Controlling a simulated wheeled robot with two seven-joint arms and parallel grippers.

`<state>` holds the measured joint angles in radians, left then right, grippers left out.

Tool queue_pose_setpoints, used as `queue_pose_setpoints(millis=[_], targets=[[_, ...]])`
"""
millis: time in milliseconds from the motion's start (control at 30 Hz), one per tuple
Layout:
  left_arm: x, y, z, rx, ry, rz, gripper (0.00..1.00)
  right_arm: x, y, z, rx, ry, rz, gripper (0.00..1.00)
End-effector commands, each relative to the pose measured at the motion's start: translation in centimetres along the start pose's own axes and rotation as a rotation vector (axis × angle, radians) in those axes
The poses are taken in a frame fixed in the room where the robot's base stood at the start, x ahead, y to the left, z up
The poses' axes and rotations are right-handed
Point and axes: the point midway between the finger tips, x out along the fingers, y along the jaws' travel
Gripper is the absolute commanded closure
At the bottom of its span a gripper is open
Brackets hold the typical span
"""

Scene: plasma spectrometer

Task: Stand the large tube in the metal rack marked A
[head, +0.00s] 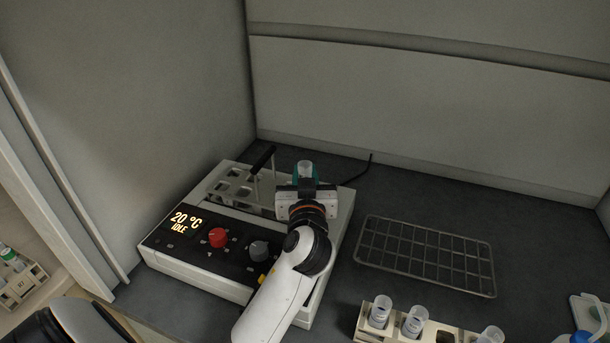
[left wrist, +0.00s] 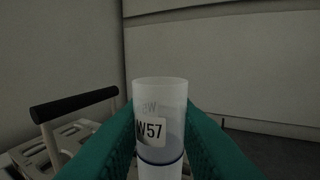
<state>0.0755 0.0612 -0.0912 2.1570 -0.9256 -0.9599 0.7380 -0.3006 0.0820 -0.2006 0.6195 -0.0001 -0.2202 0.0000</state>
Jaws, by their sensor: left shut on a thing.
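My left gripper (head: 306,184) has teal fingers and is shut on a translucent tube (head: 305,168) above the right part of the heating unit. In the left wrist view the tube (left wrist: 160,115) is upright between the fingers, with a white label ending in "W57" and a dark line below it. Its lower end is hidden. A flat metal wire rack (head: 428,254) lies on the dark worktop to the right of the gripper, with its cells empty. I cannot make out a letter A on it. My right gripper is not in view.
The white heating unit (head: 195,283) reads "20 °C IDLE" and holds a metal insert with a black handle (head: 262,159), left of the gripper. A beige rack (head: 463,334) with several tubes stands at the front. A panelled wall (head: 420,110) is behind.

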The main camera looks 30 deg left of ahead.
Motion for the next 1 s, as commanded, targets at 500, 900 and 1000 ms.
queue_pose_setpoints(millis=[500,900,1000], targets=[[0.0,0.0,-2.4,0.001,0.001,0.001,0.99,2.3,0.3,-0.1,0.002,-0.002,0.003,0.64],[0.0,0.0,-3.7,0.000,0.000,0.001,0.99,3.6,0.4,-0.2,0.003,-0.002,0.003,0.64],[0.0,0.0,-3.6,0.001,0.000,0.001,0.99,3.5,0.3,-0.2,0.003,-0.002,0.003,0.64]])
